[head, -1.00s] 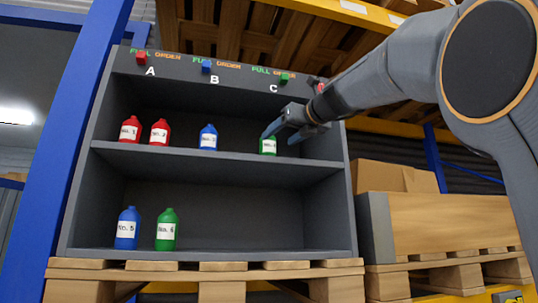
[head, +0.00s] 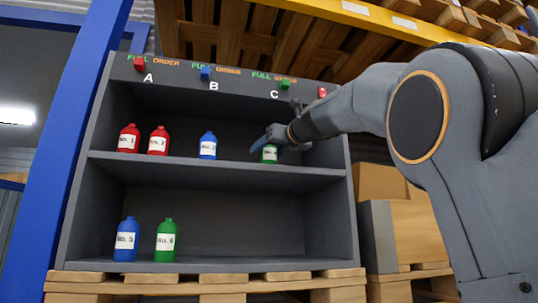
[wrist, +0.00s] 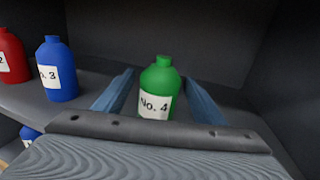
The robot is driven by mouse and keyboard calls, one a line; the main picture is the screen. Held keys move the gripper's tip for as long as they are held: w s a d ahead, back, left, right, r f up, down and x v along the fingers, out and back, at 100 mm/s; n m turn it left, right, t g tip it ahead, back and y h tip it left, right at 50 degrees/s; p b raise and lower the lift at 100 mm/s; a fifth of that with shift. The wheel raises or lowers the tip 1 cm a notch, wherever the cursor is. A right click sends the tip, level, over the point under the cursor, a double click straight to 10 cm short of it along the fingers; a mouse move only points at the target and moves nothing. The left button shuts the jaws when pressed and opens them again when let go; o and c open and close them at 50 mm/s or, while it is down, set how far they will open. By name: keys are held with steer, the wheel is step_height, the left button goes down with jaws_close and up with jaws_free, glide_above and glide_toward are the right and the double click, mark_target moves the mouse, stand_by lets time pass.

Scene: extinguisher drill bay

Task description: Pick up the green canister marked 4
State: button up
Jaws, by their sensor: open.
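The green canister marked No. 4 (wrist: 161,82) stands upright on the upper shelf, between the two open fingers of my gripper (wrist: 160,98) in the wrist view. Dark gaps show on both sides of it, so neither finger seems to touch it. In the head view, my gripper (head: 268,143) is at the right part of the upper shelf, and it hides the upper part of the green canister (head: 269,154).
The blue No. 3 canister (wrist: 56,70) stands left of my gripper, with red canisters No. 1 (head: 129,139) and No. 2 (head: 158,141) further left. Blue No. 5 (head: 126,240) and green No. 6 (head: 166,240) are on the lower shelf. The grey cabinet's right wall (head: 335,200) is close.

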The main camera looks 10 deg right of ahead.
steer(key=shift+c, duration=0.4)
steer(key=c, duration=1.3)
